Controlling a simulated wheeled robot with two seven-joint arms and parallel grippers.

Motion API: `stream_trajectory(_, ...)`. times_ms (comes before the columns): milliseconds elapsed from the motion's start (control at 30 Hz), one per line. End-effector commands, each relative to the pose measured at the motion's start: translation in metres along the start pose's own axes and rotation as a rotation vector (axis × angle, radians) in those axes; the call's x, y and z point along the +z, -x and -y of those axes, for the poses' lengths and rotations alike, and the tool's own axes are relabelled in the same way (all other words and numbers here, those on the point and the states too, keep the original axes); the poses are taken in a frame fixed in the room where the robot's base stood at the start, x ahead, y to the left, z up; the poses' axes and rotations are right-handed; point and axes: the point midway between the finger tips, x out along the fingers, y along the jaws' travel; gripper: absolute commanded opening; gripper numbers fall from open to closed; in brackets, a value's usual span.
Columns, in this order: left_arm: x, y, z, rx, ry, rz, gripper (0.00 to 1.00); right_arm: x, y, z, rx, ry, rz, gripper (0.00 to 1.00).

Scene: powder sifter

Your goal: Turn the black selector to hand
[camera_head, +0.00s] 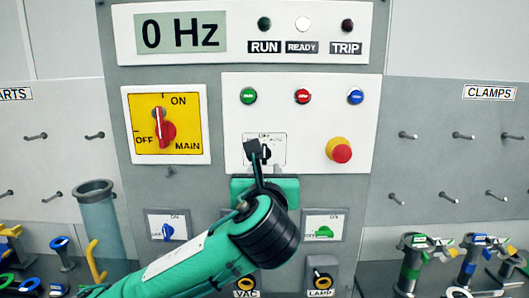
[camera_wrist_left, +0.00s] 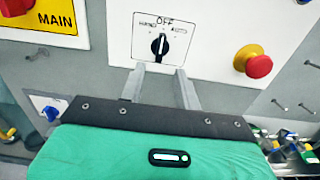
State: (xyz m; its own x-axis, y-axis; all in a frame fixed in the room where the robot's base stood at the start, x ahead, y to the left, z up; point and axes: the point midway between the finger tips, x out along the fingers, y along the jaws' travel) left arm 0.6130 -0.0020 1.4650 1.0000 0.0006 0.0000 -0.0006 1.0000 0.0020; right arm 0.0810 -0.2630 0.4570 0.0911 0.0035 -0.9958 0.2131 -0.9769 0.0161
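The black selector (camera_wrist_left: 160,44) is a small knob on a white plate, with OFF printed above it and smaller, blurred labels at its left and right. Its handle stands upright, toward OFF. In the head view the selector (camera_head: 266,153) is partly hidden by my left gripper (camera_head: 256,150). In the left wrist view my left gripper (camera_wrist_left: 160,70) is open. Its two grey fingers are apart and empty, with the tips just below the selector in the picture. I cannot tell how far the tips are from the panel. My right gripper is not in view.
A red main switch on a yellow plate (camera_head: 136,112) is at the left. Green, red and blue buttons (camera_head: 302,96) sit above the selector. A red emergency knob (camera_head: 341,152) on a yellow collar is to the right. The display (camera_head: 180,34) reads 0 Hz; the ready lamp (camera_head: 302,23) looks white.

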Motion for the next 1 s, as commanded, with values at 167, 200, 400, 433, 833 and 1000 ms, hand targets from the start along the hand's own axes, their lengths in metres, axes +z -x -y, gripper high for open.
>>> stream_trajectory(167,0.004,-0.038,-0.001,0.003,0.0,-0.003,0.33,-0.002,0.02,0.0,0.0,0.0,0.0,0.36)
stream_trajectory(200,0.004,-0.045,0.0,0.002,0.0,-0.003,0.33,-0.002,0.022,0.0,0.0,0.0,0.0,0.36)
stream_trajectory(400,0.002,-0.069,0.0,0.001,0.001,-0.002,0.33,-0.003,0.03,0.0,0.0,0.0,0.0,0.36)
stream_trajectory(433,0.001,-0.071,0.0,0.0,0.001,-0.002,0.33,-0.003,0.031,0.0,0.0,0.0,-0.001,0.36)
stream_trajectory(833,0.0,-0.076,0.0,-0.001,0.002,0.0,0.27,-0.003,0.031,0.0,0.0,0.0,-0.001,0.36)
stream_trajectory(1000,0.0,-0.076,0.0,-0.001,0.002,0.0,0.0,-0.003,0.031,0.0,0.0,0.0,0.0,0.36)
